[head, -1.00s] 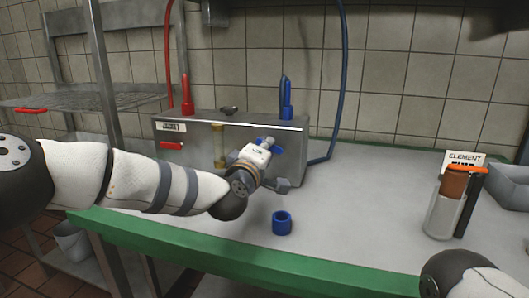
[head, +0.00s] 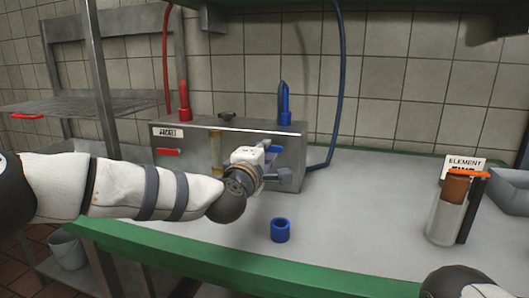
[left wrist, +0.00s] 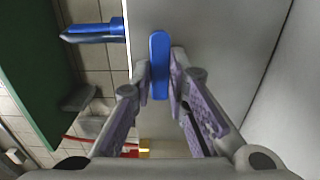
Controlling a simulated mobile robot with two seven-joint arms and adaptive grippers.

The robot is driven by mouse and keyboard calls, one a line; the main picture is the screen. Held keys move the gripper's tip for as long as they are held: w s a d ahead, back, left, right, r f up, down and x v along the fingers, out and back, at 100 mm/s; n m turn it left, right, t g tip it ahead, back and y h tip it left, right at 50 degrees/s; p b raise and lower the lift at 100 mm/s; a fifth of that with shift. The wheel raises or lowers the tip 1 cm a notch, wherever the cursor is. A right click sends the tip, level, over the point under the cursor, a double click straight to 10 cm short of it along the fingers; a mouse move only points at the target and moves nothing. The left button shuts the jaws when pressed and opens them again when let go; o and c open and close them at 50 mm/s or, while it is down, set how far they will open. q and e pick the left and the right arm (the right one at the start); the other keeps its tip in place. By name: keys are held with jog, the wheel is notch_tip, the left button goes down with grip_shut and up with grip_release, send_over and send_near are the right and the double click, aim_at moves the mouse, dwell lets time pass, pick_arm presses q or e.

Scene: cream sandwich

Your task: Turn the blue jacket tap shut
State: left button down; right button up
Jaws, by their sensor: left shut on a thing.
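The blue jacket tap handle (head: 274,149) is on the front of the steel box (head: 188,140), near its right end, and lies about level in the head view. My left gripper (head: 266,165) is shut on it. In the left wrist view the blue handle (left wrist: 159,68) sits between the two fingers of my left gripper (left wrist: 159,85), running lengthwise between them. The tap's stem and the gripper's contact are partly hidden in the head view. My right gripper is out of view; only part of my right arm shows at bottom right.
A red tap handle (head: 168,152) is at the box's left. Red (head: 184,102) and blue (head: 284,104) hose fittings stand on top. A clear cylinder (head: 447,217) stands right; the bench between is clear.

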pick_arm(q)
jog(key=c, duration=1.6)
grip_release()
jog(key=shift+d, duration=0.1)
jog(key=shift+o, duration=0.2)
jog(key=v, duration=1.2)
